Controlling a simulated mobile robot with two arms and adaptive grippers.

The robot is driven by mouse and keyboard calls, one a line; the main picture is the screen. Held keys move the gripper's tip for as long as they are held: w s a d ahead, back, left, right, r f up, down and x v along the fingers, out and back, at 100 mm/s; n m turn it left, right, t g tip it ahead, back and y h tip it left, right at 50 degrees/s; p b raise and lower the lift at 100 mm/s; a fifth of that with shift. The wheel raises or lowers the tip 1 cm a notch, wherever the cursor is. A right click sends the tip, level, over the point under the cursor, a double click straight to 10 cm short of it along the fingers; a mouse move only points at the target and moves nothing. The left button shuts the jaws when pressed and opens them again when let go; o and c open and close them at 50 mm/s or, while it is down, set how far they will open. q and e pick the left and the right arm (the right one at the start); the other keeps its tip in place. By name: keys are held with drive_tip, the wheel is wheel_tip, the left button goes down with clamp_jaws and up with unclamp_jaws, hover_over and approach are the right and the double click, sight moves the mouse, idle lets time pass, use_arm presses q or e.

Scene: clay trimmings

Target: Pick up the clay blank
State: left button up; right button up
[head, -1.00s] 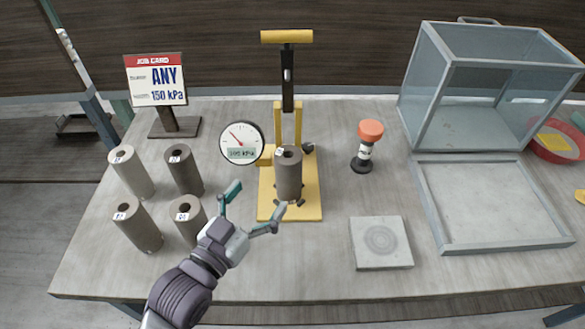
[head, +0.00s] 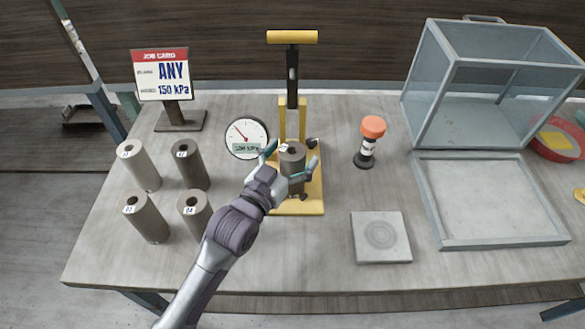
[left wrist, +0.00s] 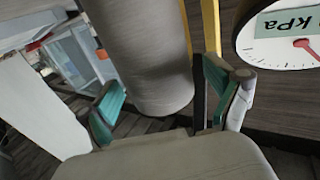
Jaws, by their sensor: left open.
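The clay blank (head: 292,154), a dark grey-brown cylinder with a small white label on top, stands upright on the yellow press (head: 312,201). My left gripper (head: 290,163) is open, with one finger on each side of the blank. In the left wrist view, the blank (left wrist: 150,55) stands between the two teal-padded fingers (left wrist: 160,95), with a visible gap to the left finger; contact at the right finger is unclear. My right gripper is not in view.
Several labelled cylinders (head: 190,164) stand at the table's left, near my arm. A round pressure gauge (head: 246,138) is close left of the blank. An orange-topped tool (head: 367,140), a square slab (head: 380,237), a glass case (head: 430,91) and a shallow tray (head: 490,198) lie to the right.

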use_arm(q)
drive_tip(key=shift+s, duration=0.1)
drive_tip(key=c, duration=0.4)
clamp_jaws()
drive_tip(key=shift+r, duration=0.15)
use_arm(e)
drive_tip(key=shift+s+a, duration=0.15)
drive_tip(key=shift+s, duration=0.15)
